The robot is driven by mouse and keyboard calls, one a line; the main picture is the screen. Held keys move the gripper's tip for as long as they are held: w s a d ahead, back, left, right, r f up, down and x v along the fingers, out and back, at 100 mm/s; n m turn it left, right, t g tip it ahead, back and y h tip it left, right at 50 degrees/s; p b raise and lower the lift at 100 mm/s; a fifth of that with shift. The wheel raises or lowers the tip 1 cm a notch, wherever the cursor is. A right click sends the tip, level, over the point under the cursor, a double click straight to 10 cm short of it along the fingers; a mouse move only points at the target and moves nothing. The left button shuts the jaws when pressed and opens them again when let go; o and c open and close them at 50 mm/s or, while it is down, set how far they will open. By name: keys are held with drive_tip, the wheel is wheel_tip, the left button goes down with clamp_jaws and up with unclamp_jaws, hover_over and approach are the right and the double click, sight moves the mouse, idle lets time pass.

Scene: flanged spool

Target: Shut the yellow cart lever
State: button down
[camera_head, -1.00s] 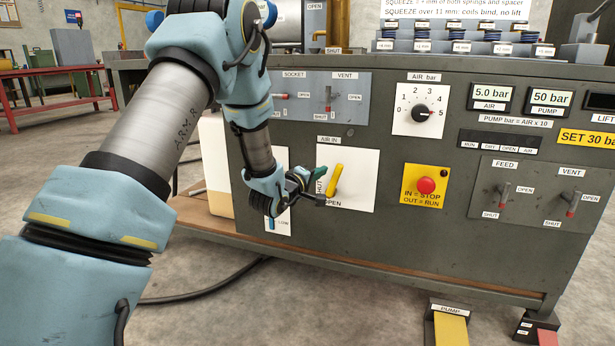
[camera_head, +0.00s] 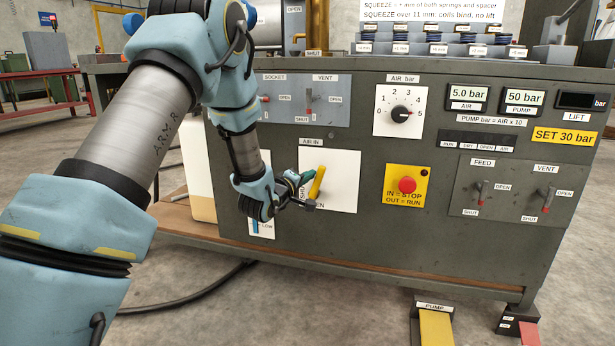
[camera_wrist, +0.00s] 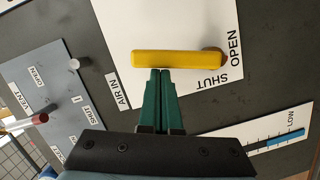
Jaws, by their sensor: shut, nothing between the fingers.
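The yellow lever (camera_head: 317,183) is on the white AIR IN plate (camera_head: 344,183) on the front of the dark cart. It slants slightly from vertical, its lower end near the word OPEN; the SHUT label to its left is partly hidden by my gripper. In the wrist view the lever (camera_wrist: 175,60) lies across the plate (camera_wrist: 185,20), one end beside OPEN. My gripper (camera_head: 307,180) is at the lever's left side. Its green fingers (camera_wrist: 160,71) are together, empty, with the tips right at the lever's SHUT-side edge. I cannot tell whether they touch.
The grey SOCKET and VENT panel (camera_head: 305,98) with small levers is above. A red stop button (camera_head: 407,185) on a yellow plate is to the right. The blue LOW gauge (camera_wrist: 275,142) is near my fingers. Pedals (camera_head: 435,325) stand on the floor.

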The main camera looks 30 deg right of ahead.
drive_tip(key=shift+s+d, duration=0.2)
drive_tip(key=shift+s+d+m+y+p, duration=0.3)
drive_tip(key=shift+s+d+m+p, duration=0.2)
drive_tip(key=shift+m, duration=0.6)
drive_tip(key=shift+s+d+f+m+t+y, duration=0.25)
drive_tip(key=shift+s+d+f+m+y, duration=0.2)
drive_tip(key=shift+s+d+f+m, duration=0.65)
drive_tip(key=shift+s+d+f+m+t+y, duration=0.2)
drive_tip(key=shift+d+f+m+y, duration=0.25)
drive_tip(key=shift+m, duration=1.2)
drive_tip(key=shift+s+d+f+m+t+y, duration=0.25)
drive_tip(key=shift+s+d+f+m+y, duration=0.35)
drive_tip(key=shift+f+m, duration=0.6)
drive_tip(key=shift+s+r, duration=0.1)
drive_tip(key=shift+r, duration=0.05)
